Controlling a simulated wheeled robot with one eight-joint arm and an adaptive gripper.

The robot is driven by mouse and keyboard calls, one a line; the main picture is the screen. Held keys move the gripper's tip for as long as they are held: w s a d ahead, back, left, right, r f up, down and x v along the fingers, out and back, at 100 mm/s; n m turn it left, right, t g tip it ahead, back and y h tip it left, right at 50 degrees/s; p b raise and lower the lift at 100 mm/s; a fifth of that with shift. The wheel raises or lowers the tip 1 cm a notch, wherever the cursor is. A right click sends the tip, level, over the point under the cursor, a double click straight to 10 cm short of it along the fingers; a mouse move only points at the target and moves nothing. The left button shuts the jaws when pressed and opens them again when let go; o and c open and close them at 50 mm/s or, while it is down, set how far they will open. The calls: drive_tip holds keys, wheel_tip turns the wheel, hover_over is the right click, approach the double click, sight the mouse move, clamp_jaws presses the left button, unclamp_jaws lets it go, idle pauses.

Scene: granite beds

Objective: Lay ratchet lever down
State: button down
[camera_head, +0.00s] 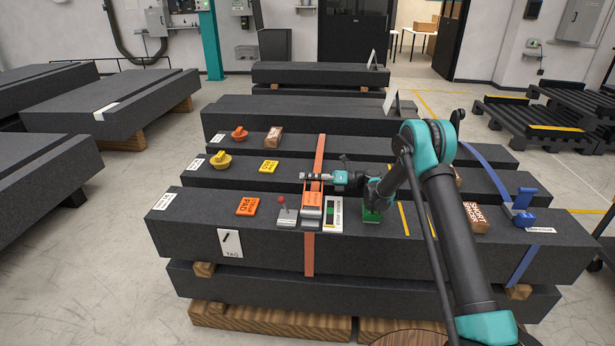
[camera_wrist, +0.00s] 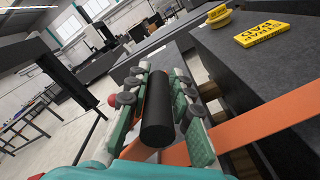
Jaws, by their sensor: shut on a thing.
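The orange ratchet (camera_head: 312,200) sits on the orange strap (camera_head: 309,256) on the front granite bed. My gripper (camera_head: 318,177) reaches in from the right, just above the ratchet, and is shut on the ratchet lever. In the wrist view, the lever's black round grip (camera_wrist: 157,115) lies between the two fingers of my gripper (camera_wrist: 158,105). The orange strap (camera_wrist: 265,115) runs to the right behind it. The fingers hide part of the lever, and its exact tilt is hard to tell.
A grey box with a red-knobbed stick (camera_head: 285,212) and a black-and-white gauge card (camera_head: 333,214) stand close to the ratchet. An orange pad (camera_head: 247,206) lies left. A blue ratchet (camera_head: 521,207) with a raised lever stands at the right.

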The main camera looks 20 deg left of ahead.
drive_tip(key=shift+w+f, duration=0.1)
drive_tip(key=shift+f, duration=0.05)
drive_tip(key=c, duration=1.4)
unclamp_jaws()
drive_tip(key=shift+o, duration=0.2)
drive_tip(key=v, duration=1.2)
drive_tip(key=shift+d, duration=0.1)
